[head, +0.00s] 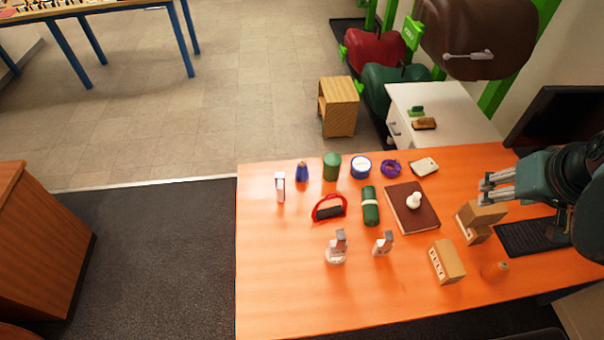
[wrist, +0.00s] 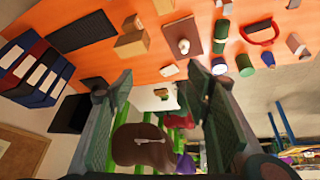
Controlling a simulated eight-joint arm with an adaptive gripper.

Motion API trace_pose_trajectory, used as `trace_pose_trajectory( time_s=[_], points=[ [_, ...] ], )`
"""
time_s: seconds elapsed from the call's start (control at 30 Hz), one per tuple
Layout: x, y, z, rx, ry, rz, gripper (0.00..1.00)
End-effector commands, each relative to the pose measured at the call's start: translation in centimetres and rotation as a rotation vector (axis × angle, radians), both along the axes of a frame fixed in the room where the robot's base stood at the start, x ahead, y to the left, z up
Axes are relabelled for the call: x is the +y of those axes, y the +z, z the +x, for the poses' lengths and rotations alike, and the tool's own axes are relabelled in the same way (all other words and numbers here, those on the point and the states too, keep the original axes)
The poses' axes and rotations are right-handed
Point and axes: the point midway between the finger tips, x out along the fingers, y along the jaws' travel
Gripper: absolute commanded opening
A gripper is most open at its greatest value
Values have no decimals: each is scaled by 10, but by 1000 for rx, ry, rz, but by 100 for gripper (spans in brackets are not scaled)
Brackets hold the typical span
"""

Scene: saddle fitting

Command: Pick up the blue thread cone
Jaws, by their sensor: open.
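The blue thread cone (head: 302,172) is a small dark blue cone standing upright near the far left of the orange table (head: 290,290) in the head view. In the wrist view the blue cone (wrist: 268,59) shows at the right, beside the green jar. My gripper (head: 497,187) is over the table's right side in the head view, well to the right of the cone. In the wrist view my gripper (wrist: 159,71) has its two fingers spread apart with nothing between them.
A green jar (head: 331,166) stands right of the cone, with a blue-and-white tin (head: 361,167) beyond it. A white box (head: 280,187) stands at its front left. A red-handled item (head: 329,208), green roll (head: 371,206) and brown book (head: 428,212) lie nearer my arm. The front left table is clear.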

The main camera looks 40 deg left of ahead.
Motion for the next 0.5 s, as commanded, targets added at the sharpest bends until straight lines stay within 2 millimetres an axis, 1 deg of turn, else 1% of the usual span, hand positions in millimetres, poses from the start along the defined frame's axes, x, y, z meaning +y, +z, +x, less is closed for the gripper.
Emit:
trace_pose_trajectory(
  time_s=[0.03, 0.1, 0.27, 0.5],
  points=[
    [10, -1, 8, 5, 24, -5, 48],
    [21, -3, 16, 13, 56, -14, 48],
    [49, -9, 33, 31, 129, -32, 48],
    [94, -21, 58, 58, 239, -59, 48]
  ],
)
